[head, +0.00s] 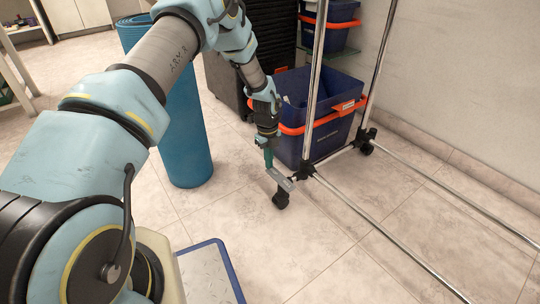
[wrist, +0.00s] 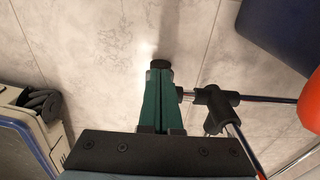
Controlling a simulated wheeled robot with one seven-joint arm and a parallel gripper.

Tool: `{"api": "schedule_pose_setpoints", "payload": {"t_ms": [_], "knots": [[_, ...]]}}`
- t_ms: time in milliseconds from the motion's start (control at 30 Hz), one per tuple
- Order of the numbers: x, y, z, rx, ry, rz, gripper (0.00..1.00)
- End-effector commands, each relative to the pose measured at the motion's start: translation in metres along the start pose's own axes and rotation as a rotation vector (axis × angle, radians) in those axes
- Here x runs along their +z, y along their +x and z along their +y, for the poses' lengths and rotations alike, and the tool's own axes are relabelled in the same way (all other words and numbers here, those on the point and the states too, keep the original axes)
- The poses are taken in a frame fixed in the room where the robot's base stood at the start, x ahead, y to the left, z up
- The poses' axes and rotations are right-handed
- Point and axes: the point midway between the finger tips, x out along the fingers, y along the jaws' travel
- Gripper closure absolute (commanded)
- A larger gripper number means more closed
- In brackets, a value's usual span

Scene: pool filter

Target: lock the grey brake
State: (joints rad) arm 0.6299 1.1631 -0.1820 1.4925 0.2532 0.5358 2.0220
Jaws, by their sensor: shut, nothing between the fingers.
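The grey brake (head: 283,181) is a small flat lever on the black caster (head: 281,198) at the near corner of a chrome rack (head: 313,85). In the head view it slants down to the right from my fingertips. My gripper (head: 268,164) is shut and empty, pointing down just above or at the brake's upper end; I cannot tell if it touches. In the wrist view my green fingers (wrist: 159,90) are together over the caster (wrist: 160,64) and hide most of the brake.
Blue crates with orange rims (head: 325,135) stand behind the caster. A rolled blue mat (head: 188,125) stands upright to the left. Chrome rails (head: 385,238) run low across the floor to the right. A blue-edged platform (head: 212,275) lies in front. Tiled floor between is clear.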

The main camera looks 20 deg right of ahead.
Motion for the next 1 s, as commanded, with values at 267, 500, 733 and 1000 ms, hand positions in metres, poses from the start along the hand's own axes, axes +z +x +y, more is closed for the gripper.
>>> {"api": "schedule_pose_setpoints", "payload": {"t_ms": [267,500,733,1000], "knots": [[0.002,0.004,0.000,0.001,0.002,0.049,1.00],[0.001,-0.003,0.000,0.001,0.001,0.048,1.00],[0.000,-0.013,0.000,0.001,0.000,0.048,1.00],[0.001,-0.012,0.000,0.001,0.001,0.048,1.00]]}}
